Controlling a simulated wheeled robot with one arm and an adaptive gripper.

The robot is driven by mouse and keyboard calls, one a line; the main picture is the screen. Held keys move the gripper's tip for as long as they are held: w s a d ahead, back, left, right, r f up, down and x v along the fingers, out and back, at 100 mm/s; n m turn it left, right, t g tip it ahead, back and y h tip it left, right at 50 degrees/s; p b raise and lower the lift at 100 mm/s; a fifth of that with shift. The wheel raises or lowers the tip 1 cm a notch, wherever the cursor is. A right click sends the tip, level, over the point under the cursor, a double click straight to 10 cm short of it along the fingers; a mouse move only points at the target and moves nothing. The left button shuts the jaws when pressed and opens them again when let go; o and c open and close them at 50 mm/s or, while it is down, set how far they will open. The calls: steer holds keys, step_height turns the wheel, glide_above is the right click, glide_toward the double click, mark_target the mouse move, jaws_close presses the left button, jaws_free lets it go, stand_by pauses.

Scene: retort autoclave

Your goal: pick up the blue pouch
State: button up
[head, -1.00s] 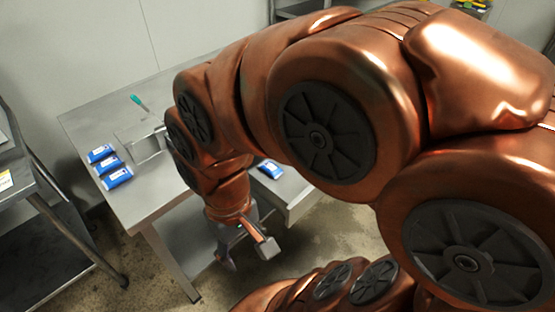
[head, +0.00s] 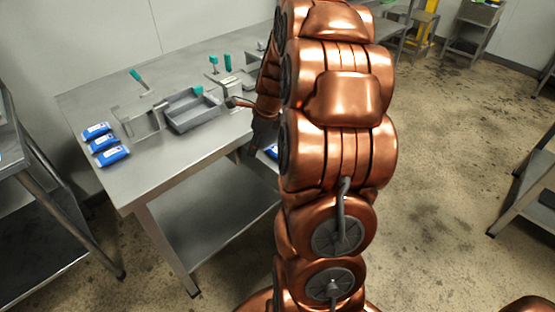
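Three blue pouches with white labels lie in a row at the left end of the steel table (head: 160,185): a back one (head: 96,131), a middle one (head: 103,144) and a front one (head: 112,156). Another blue pouch (head: 271,151) shows beside my arm, right of the table's front edge, and is mostly hidden by the arm. The pictures do not single out one pouch. My gripper (head: 262,132) is a dark shape close to this partly hidden pouch. My arm covers most of it, so its fingers and any contact are unclear.
A grey tray (head: 190,112) and a metal fixture with a teal handle (head: 141,80) stand on the table right of the three pouches. More teal-handled fixtures (head: 228,64) stand behind. A cart (head: 30,170) is at the left. The table's front left part is bare.

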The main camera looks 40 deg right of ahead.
mark_target(276, 150)
steer(key=d+f+m, duration=0.2)
steer(key=d, duration=0.2)
steer(key=d+f+m+b, duration=0.1)
steer(key=d+f+m, duration=0.1)
steer(key=d+m, duration=0.1)
steer(key=d+f+m+t+h, duration=0.1)
steer(key=d+f+m, duration=0.1)
steer(key=d, duration=0.3)
steer(key=shift+d+f+b, duration=0.1)
steer(key=shift+f+b, duration=0.2)
steer(key=shift+b, duration=0.05)
steer(key=shift+w+d+f+m, duration=0.15)
steer(key=shift+f+m, duration=0.1)
steer(key=shift+m, duration=0.15)
steer(key=shift+x, duration=3.6)
steer(key=shift+w, duration=0.1)
steer(key=shift+r, duration=0.1)
steer(key=c, duration=1.2)
steer(key=shift+c, duration=0.3)
